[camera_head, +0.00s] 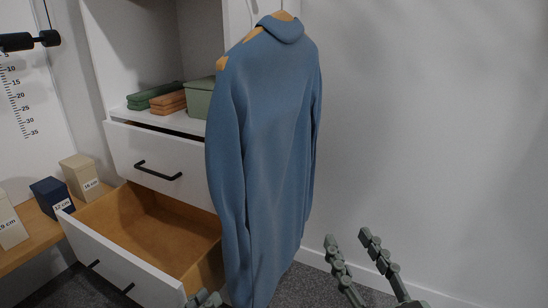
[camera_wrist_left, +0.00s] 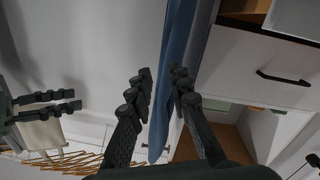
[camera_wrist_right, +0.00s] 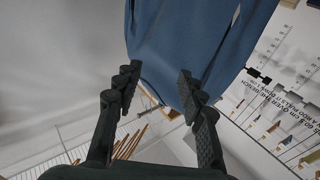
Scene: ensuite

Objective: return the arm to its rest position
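A blue long-sleeved garment (camera_head: 268,130) hangs on a wooden hanger (camera_head: 283,15) in front of the white cabinet. My left gripper (camera_head: 205,299) barely shows at the bottom edge, by the garment's lower left side. In the left wrist view its fingers (camera_wrist_left: 160,88) are apart, with the garment (camera_wrist_left: 176,60) behind them and nothing clearly held. My right gripper (camera_head: 352,247) is right of the garment, apart from it, before the wall. In the right wrist view its fingers (camera_wrist_right: 156,82) are spread and empty, with the garment (camera_wrist_right: 190,40) beyond.
Folded items (camera_head: 155,98) and a green box (camera_head: 199,98) lie on the shelf. Labelled boxes (camera_head: 52,195) stand on a wooden bench at left.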

